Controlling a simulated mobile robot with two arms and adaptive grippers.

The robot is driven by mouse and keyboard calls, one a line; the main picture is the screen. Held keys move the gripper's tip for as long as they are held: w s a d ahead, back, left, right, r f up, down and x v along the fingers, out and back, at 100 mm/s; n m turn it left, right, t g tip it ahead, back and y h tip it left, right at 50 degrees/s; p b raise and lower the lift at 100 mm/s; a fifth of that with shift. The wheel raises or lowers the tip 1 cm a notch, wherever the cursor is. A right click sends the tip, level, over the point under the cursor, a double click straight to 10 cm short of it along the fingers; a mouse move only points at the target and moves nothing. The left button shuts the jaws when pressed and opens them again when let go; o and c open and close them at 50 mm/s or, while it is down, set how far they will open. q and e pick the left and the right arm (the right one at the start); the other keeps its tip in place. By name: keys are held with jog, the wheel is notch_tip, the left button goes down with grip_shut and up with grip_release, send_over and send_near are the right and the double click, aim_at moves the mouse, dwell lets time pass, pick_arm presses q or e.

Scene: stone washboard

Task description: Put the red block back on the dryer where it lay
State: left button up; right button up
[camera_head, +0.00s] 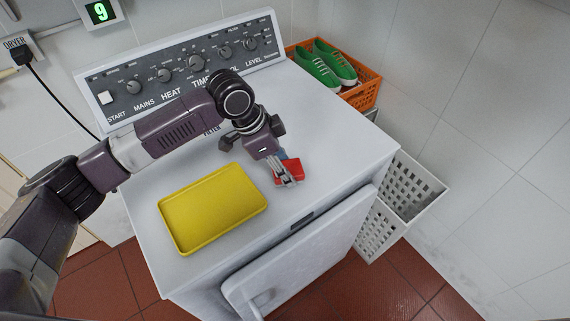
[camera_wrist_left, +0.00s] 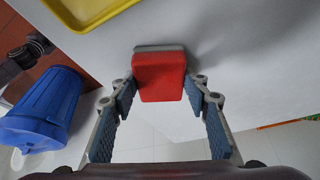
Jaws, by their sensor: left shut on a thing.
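The red block (camera_head: 291,170) is between the fingers of my left gripper (camera_head: 286,171), which is shut on it. The left wrist view shows the red block (camera_wrist_left: 160,77) between the two blue-padded fingers, with a grey strip along its far edge. The block is over the white dryer top (camera_head: 330,145), to the right of the yellow tray. It is at or close above the surface; I cannot tell whether it touches. My right gripper is not in view.
A yellow tray (camera_head: 180,240) lies on the dryer's left front. The dryer door (camera_head: 330,254) stands open in front. An orange crate (camera_head: 367,94) with green shoes (camera_head: 335,62) and a white basket (camera_head: 421,205) are at the right. A blue bin (camera_wrist_left: 45,105) shows in the wrist view.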

pick_arm(q)
jog(key=o, duration=0.9)
jog(key=shift+f, duration=0.1)
jog(key=shift+o, duration=0.6)
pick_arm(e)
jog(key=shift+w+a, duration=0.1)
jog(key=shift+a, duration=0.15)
pick_arm(q)
jog(key=b+v, duration=0.2)
jog(key=v, duration=1)
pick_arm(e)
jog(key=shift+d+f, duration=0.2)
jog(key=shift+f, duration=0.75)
pick_arm(q)
jog(key=shift+s+a, duration=0.1)
